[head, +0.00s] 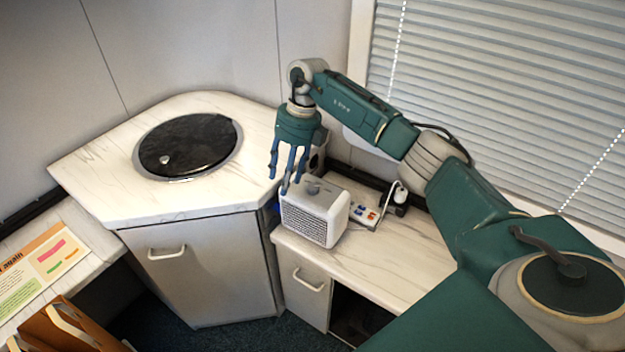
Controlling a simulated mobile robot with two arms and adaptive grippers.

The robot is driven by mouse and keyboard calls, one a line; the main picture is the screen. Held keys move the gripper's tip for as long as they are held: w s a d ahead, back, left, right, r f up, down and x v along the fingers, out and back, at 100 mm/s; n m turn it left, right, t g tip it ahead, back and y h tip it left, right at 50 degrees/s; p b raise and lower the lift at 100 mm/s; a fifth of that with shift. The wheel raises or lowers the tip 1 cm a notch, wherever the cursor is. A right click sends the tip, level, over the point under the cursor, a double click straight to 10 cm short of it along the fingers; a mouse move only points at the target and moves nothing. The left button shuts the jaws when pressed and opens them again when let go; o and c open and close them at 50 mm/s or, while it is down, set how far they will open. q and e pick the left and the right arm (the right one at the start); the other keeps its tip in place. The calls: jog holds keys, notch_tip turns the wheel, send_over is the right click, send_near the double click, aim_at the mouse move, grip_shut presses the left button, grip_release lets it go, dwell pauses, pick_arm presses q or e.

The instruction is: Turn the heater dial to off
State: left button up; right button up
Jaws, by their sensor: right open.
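The heater (318,212) is a small white box with a grille on its front face. It stands on the low marble-look counter in the middle of the head view. Its dial (312,188) is a small grey knob on the top face; its setting is too small to read. My right gripper (287,187) is open, pointing down, with its fingertips close above or beside the heater's left top edge, left of the dial. I cannot tell whether a finger touches the heater. My left gripper is not in view.
A power strip (366,215) with coloured switches and a white plug lies right of the heater. A corner counter (100,175) with a round black lid (188,145) stands higher on the left. A window blind (500,80) is behind my right arm. The lower counter's front (385,275) is clear.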

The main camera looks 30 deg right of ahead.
aim_at(312, 185)
jog(key=s+d+r+h, duration=0.1)
jog(key=d+r+h, duration=0.2)
jog(key=d+r, duration=0.35)
jog(key=f+p, duration=0.1)
jog(key=f, duration=0.2)
jog(key=f+p, duration=0.1)
jog(key=f, duration=0.3)
jog(key=d+f+p, duration=0.1)
jog(key=f, duration=0.2)
jog(key=shift+f, duration=0.9)
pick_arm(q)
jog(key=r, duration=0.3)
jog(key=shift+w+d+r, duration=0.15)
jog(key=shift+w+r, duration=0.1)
pick_arm(e)
jog(key=shift+f, duration=0.1)
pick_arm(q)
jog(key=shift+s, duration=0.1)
pick_arm(e)
jog(key=c, duration=1.2)
